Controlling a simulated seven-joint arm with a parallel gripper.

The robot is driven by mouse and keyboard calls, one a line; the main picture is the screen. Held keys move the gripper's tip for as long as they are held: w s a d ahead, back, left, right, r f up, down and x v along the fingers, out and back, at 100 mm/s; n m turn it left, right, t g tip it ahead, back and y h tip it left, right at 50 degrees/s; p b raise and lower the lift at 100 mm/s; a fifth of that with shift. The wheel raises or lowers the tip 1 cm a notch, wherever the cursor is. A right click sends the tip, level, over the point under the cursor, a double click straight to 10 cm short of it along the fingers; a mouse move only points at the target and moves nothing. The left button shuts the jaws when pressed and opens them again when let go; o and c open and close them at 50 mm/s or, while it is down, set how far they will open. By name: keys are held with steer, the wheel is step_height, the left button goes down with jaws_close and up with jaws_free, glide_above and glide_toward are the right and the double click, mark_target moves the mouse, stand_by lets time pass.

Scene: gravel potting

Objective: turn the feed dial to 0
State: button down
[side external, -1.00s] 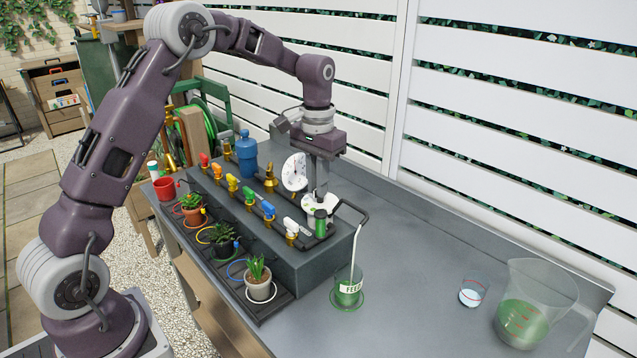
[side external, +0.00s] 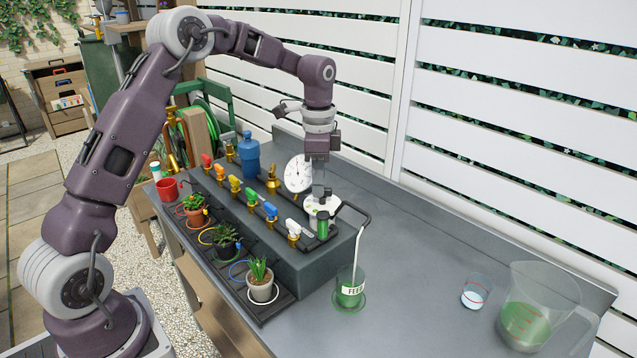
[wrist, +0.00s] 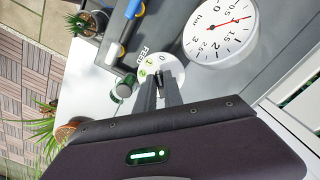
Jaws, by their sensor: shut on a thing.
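The feed dial (side external: 311,214) is a round white disc at the right end of the grey block. It shows in the wrist view (wrist: 168,64) with the label FEED and the marks 0, 1 and 2. My gripper (side external: 319,190) points straight down onto it. In the wrist view my gripper (wrist: 161,100) has both fingers close together over the dial's middle, shut on its knob. The fingers hide most of the knob and any pointer, so I cannot tell the exact setting.
A white pressure gauge (side external: 298,173) stands close behind the dial. Coloured valve handles line the block to the left, with a blue bottle (side external: 248,155) behind. A FEED beaker (side external: 350,290) stands in front. A cup (side external: 475,293) and jug (side external: 527,318) stand right.

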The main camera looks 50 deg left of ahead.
steer(key=shift+w+m, duration=0.1)
steer(key=shift+m, duration=1.5)
steer(key=c, duration=1.5)
jaws_free()
steer(key=shift+o, duration=0.2)
